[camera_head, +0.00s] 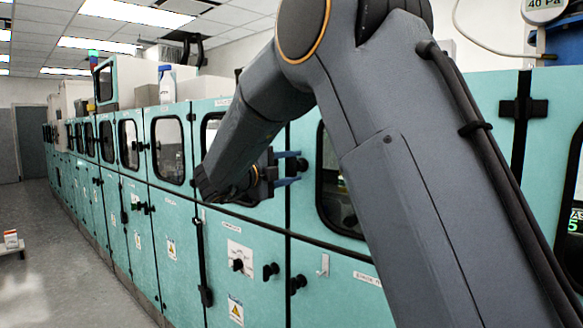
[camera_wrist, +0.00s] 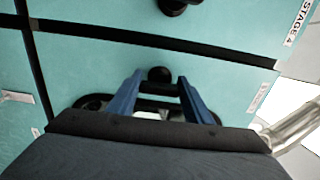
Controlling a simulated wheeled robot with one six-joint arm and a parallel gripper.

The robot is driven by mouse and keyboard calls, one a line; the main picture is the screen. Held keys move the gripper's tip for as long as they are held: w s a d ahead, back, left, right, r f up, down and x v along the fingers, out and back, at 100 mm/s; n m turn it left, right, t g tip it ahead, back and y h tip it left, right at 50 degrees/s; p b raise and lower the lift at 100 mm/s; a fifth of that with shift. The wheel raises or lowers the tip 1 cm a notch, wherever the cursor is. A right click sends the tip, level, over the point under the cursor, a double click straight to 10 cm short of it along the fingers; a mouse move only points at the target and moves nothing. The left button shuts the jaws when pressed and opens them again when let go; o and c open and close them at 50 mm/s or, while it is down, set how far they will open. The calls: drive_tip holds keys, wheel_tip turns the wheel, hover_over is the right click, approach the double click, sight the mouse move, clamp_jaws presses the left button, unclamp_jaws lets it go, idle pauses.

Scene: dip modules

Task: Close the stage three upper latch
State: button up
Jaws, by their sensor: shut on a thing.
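The stage three upper latch is a small black knob (camera_wrist: 160,75) on a teal panel in the wrist view. My gripper (camera_wrist: 160,88) has its two blue fingers on either side of this knob and is shut on it. In the head view my gripper (camera_head: 287,170) reaches the teal cabinet front near a dark vertical door seam, and its wrist hides the held latch. Whether the latch is turned open or closed cannot be told.
Lower black latches (camera_head: 270,271) are below. Dark windows (camera_head: 168,150) line the cabinet row. The grey floor (camera_head: 45,240) at left is mostly clear.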

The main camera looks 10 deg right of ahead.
drive_tip(key=o, duration=1.1)
drive_tip(key=shift+c, duration=0.2)
drive_tip(key=shift+a, duration=0.1)
drive_tip(key=b+v, duration=0.2)
drive_tip(key=v, duration=0.5)
drive_tip(key=shift+s+a, duration=0.25)
